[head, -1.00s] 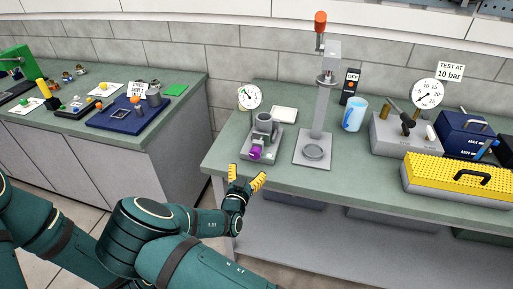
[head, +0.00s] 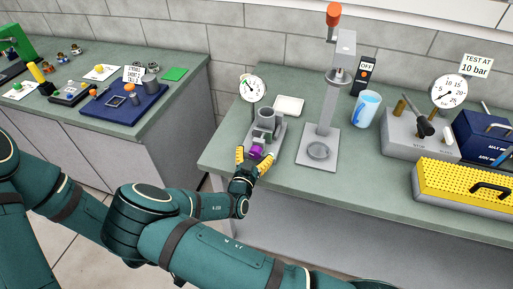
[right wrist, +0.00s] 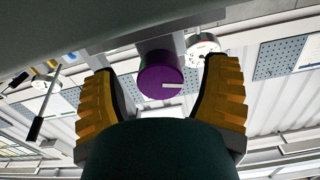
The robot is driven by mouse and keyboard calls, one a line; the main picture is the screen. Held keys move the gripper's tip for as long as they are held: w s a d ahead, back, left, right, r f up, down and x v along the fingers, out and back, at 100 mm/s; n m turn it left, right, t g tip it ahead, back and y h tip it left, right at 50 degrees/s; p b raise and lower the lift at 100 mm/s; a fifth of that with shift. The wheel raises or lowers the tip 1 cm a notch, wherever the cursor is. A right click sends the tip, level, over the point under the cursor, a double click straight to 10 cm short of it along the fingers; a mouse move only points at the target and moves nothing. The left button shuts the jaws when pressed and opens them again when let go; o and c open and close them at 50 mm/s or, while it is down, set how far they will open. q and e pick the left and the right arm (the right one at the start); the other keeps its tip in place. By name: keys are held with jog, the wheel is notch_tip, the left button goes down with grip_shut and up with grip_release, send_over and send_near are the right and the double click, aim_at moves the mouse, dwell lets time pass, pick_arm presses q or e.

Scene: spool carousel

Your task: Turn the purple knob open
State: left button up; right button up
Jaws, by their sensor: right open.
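The purple knob (head: 256,153) is on the front of a small grey fixture (head: 268,125) near the bench's left front edge. In the right wrist view the knob (right wrist: 161,76) shows a pale line pointing right. My right gripper (head: 253,160) is open, with its yellow fingers on either side of the knob. In the right wrist view the gripper (right wrist: 163,92) has a visible gap between each finger and the knob. Whether the knob lies fully between the fingertips is hard to tell. My left gripper is not in view.
A round gauge (head: 252,89) stands behind the fixture, beside a white tray (head: 289,106). A grey press (head: 319,150) with an orange-topped handle stands to the right. A blue cup (head: 365,108) and a yellow-topped box (head: 462,186) are further right.

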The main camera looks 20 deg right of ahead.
jog(key=shift+w, duration=0.1)
jog(key=c, duration=1.2)
